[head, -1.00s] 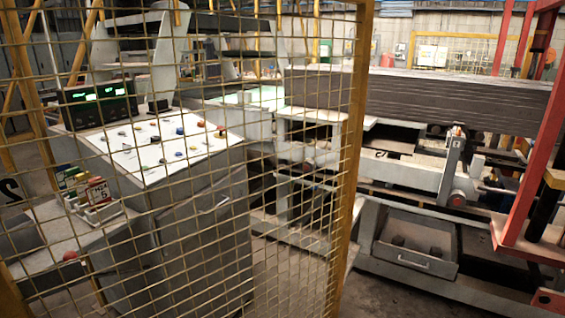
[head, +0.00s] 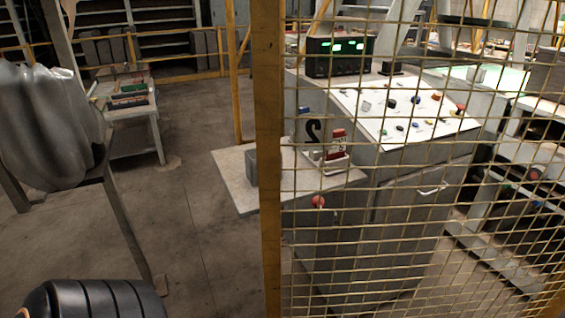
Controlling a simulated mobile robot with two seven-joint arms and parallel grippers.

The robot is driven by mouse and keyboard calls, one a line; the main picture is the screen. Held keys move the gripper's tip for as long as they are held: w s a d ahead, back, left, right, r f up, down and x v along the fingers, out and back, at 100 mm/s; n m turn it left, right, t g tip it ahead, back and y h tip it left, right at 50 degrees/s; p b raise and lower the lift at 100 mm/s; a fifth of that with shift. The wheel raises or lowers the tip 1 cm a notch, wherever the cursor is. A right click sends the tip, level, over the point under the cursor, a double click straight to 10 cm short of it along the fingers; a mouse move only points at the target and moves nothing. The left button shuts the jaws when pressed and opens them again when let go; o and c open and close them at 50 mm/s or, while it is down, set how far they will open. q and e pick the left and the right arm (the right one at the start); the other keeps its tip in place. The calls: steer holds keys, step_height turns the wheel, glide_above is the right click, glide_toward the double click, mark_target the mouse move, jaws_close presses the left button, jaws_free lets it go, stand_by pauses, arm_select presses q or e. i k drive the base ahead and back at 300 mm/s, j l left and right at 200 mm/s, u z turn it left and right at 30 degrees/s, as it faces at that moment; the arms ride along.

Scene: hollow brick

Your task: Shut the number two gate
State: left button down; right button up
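A wire mesh panel (head: 400,240) in a yellow frame fills the right half of the head view. Its upright yellow post (head: 268,160) stands near the middle of the picture. I see no latch or handle on the panel. Neither of my grippers is in view.
Behind the mesh stands a grey control desk (head: 420,190) with buttons; its side shelf (head: 232,180) sticks out left past the post. A low table (head: 135,105) stands at the back left. A shiny grey lumpy object (head: 48,125) is at the left edge. Concrete floor (head: 195,230) is clear between.

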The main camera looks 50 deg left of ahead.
mark_target(312, 132)
steer(key=j+u, duration=0.1)
steer(key=j, duration=1.3)
steer(key=i, duration=0.05)
